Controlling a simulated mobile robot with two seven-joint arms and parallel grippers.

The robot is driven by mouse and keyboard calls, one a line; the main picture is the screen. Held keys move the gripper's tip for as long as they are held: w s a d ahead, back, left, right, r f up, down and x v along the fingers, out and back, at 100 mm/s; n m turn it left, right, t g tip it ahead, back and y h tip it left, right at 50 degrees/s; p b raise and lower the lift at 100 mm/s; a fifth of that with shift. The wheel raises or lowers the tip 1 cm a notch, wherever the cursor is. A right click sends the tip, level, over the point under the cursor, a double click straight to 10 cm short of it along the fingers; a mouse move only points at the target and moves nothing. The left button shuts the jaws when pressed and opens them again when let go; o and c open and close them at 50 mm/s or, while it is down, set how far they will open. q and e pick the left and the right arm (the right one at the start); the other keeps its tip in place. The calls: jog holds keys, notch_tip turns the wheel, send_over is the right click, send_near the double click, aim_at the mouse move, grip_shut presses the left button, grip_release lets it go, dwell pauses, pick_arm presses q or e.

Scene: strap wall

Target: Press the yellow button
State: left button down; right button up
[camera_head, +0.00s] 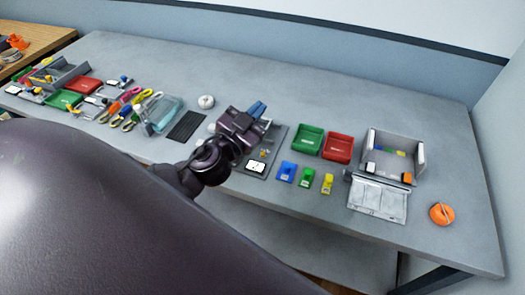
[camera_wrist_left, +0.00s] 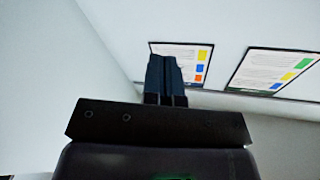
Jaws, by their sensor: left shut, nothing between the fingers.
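My left gripper (camera_head: 257,109) is above the middle of the grey table, over a grey panel (camera_head: 280,132) that it partly covers. Its fingers are shut and empty; they also show in the left wrist view (camera_wrist_left: 166,78), in front of a pale wall. A small yellow-orange piece (camera_head: 263,153) shows on the panel beside the gripper, above a white label; it is too small to tell whether it is a button. A yellow block (camera_head: 327,184) lies on the table to the right, apart from the gripper. My right gripper is not in view.
Blue (camera_head: 287,172) and green (camera_head: 306,178) blocks lie beside the yellow one. Green (camera_head: 308,139) and red (camera_head: 338,148) trays stand behind, with an open grey box (camera_head: 419,152) to the right. Tools and a teal bin (camera_head: 166,112) are on the left. The back of the table is clear.

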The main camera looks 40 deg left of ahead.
pick_arm(q)
jog(key=w+d+f+m+g+h, duration=0.25)
jog(key=d+m+g+h, duration=0.35)
jog(key=m+h, duration=0.55)
jog(key=w+a+f+m+g+y, duration=0.1)
jog(key=w+a+f+g+y, duration=0.1)
jog(key=a+f+g+y, duration=0.3)
jog(key=a+f+g, duration=0.1)
jog(key=a, duration=0.2)
jog(key=shift+w+f+m+g, duration=0.35)
jog(key=shift+w+f+g, duration=0.05)
jog(key=shift+f+y, duration=0.1)
jog(key=shift+y, duration=0.15)
